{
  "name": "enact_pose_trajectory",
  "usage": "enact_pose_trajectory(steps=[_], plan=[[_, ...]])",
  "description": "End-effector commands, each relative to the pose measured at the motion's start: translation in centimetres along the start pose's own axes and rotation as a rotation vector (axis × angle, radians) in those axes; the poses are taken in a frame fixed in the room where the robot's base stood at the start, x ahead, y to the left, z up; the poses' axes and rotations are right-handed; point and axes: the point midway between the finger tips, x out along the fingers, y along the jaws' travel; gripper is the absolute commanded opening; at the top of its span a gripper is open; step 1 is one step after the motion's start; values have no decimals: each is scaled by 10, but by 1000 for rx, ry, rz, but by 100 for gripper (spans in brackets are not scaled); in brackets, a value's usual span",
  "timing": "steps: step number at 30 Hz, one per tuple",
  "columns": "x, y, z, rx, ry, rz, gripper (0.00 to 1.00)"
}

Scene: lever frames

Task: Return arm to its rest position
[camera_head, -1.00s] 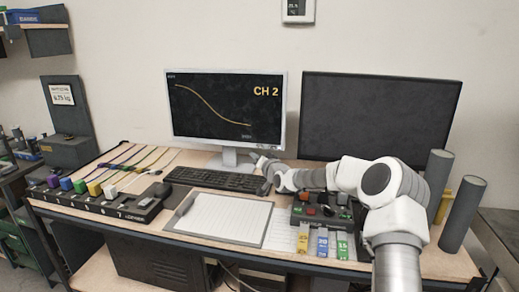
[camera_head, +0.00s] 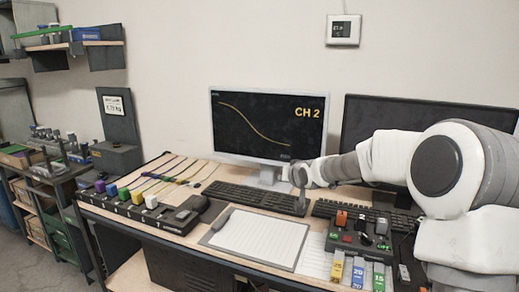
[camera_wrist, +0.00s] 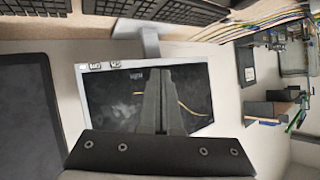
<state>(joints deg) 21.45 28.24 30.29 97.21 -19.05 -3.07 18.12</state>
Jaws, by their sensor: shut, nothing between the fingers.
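My gripper (camera_head: 300,196) is at the end of my white and grey arm, which reaches in from the right over the desk. It is in front of the lit monitor's lower right side, over the right end of the keyboard as seen in the head view. In the wrist view its two dark fingers (camera_wrist: 160,74) are together, with nothing between them. They point toward the lit monitor (camera_wrist: 100,100), which appears behind them. My arm hides part of the dark monitor and the desk's right side in the head view.
The lit monitor (camera_head: 265,124) reads "CH 2". A dark monitor (camera_head: 378,112) stands right of it. A control box (camera_head: 352,243) with switches and coloured tags is below my arm. A keyboard (camera_head: 243,195), a clipboard (camera_head: 255,238) and a strip with coloured plugs (camera_head: 140,213) lie left.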

Motion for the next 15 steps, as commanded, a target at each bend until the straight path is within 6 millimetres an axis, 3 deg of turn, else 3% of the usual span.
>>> enact_pose_trajectory(steps=[4,15], plan=[[-54,-10,3,-84,-79,76,0],[-199,-7,31,-166,-250,253,0]])
